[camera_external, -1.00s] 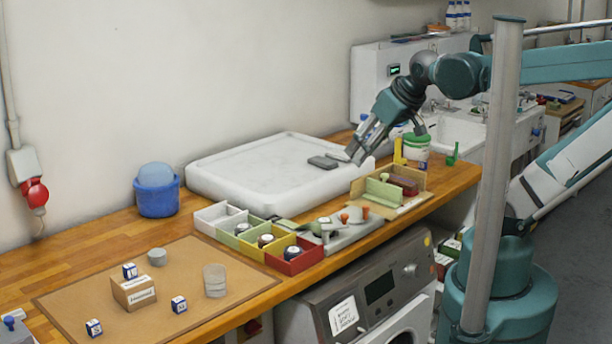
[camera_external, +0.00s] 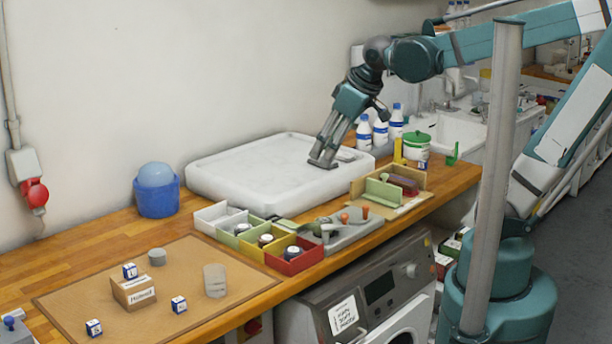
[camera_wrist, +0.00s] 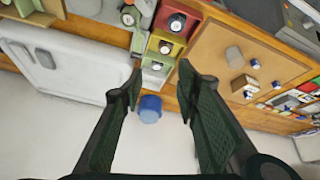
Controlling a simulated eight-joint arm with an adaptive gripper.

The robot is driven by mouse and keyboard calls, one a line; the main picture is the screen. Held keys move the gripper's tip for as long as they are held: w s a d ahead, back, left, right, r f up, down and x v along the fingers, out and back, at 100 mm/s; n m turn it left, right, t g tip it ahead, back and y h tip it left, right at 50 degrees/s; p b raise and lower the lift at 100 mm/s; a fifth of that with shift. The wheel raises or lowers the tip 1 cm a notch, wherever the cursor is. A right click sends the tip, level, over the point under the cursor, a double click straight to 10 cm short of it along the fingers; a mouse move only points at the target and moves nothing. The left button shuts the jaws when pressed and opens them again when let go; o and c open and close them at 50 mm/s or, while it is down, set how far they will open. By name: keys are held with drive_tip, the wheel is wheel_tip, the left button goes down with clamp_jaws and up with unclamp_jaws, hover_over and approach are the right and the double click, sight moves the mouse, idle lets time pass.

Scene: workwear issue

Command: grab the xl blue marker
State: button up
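Small blue-and-white cubes with printed labels are the likely markers. One cube (camera_external: 130,270) sits on a cardboard box (camera_external: 134,293), one (camera_external: 179,304) lies right of the box, and one (camera_external: 94,327) is at the mat's near left. Their size letters are too small to read surely. In the wrist view cubes show at the right (camera_wrist: 255,63). My gripper (camera_external: 322,163) is over the white slab (camera_external: 235,165), far from the cubes, pointing down. In the wrist view my gripper (camera_wrist: 160,78) has its fingers apart with nothing between them.
A brown mat (camera_external: 215,255) bears the cubes and a clear cup (camera_external: 215,281). Coloured bins (camera_external: 275,258) with round lidded items stand between slab and mat. A blue bucket (camera_external: 157,195) stands at the back left. Bottles (camera_external: 380,132) stand behind the slab's right end.

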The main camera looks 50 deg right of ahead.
drive_tip(key=w+a+f+n+g, duration=0.2)
drive_tip(key=w+a+n, duration=0.2)
drive_tip(key=w+a, duration=0.45)
drive_tip(key=n+g+b, duration=0.1)
drive_tip(key=n+g, duration=0.2)
drive_tip(key=n, duration=0.7)
hover_over(179, 299)
drive_tip(key=shift+h, duration=0.3)
drive_tip(key=f, duration=1.3)
drive_tip(key=d+f, duration=0.1)
drive_tip(key=f, duration=0.6)
drive_tip(key=shift+f, duration=0.2)
drive_tip(key=shift+s+a+f+g, duration=0.15)
drive_tip(key=shift+a+f+g, duration=0.15)
drive_tip(key=shift+a+f, duration=0.15)
drive_tip(key=shift+r, duration=0.1)
drive_tip(key=shift+f, duration=1.3)
drive_tip(key=shift+f, duration=0.15)
